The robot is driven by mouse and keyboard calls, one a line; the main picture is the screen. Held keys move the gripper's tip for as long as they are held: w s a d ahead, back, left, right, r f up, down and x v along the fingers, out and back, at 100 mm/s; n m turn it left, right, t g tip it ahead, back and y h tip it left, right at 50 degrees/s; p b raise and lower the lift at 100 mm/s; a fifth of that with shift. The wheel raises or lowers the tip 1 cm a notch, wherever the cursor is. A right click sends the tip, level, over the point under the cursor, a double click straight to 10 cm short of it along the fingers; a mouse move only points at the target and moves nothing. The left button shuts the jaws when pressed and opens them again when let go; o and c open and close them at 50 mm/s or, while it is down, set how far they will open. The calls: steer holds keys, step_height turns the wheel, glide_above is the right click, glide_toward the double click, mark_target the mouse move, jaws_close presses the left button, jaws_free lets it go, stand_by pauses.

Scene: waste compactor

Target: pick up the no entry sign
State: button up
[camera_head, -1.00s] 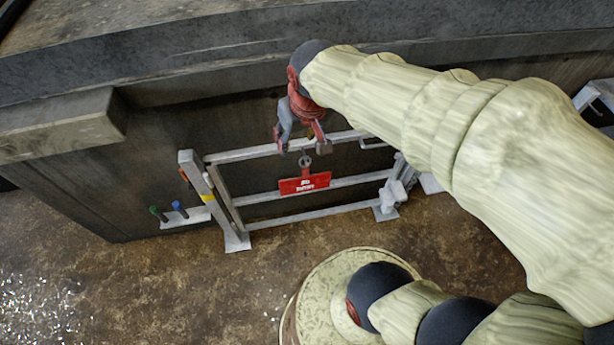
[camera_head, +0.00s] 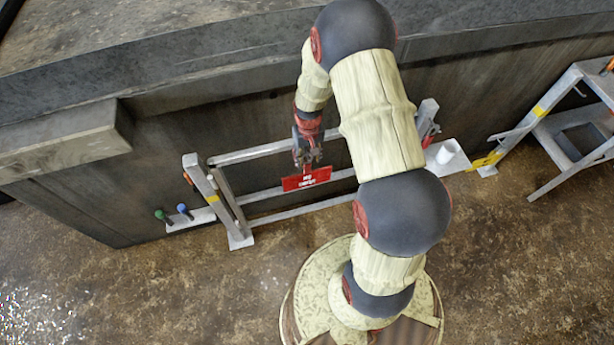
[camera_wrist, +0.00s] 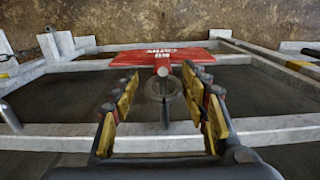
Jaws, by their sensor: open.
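The no entry sign is a red plate with white lettering (camera_head: 307,179). In the head view it hangs on the grey metal rack (camera_head: 252,154), below its top rail. In the wrist view the sign (camera_wrist: 160,57) lies beyond the fingertips, with a round ring and stem on its near side. My gripper (camera_head: 308,158) is just above the sign. In the wrist view my gripper (camera_wrist: 165,82) is open, its yellow-padded fingers on either side of the stem and ring. I cannot tell whether either finger touches them.
A small shelf with green and blue handled tools (camera_head: 172,215) is left of the rack. A white cup (camera_head: 447,151) stands on a ledge to the right. A step ladder (camera_head: 570,120) stands at far right. The dark compactor wall is behind the rack.

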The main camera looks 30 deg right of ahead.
mark_target(307, 171)
steer(key=f+b, duration=0.1)
steer(key=f, duration=0.2)
steer(key=f+b, duration=0.1)
steer(key=f, duration=0.2)
steer(key=shift+w+a+f, duration=0.1)
steer(key=shift+a+f, duration=0.1)
steer(key=shift+f, duration=0.05)
steer(key=shift+c, duration=0.9)
jaws_close()
steer(key=shift+r, duration=0.1)
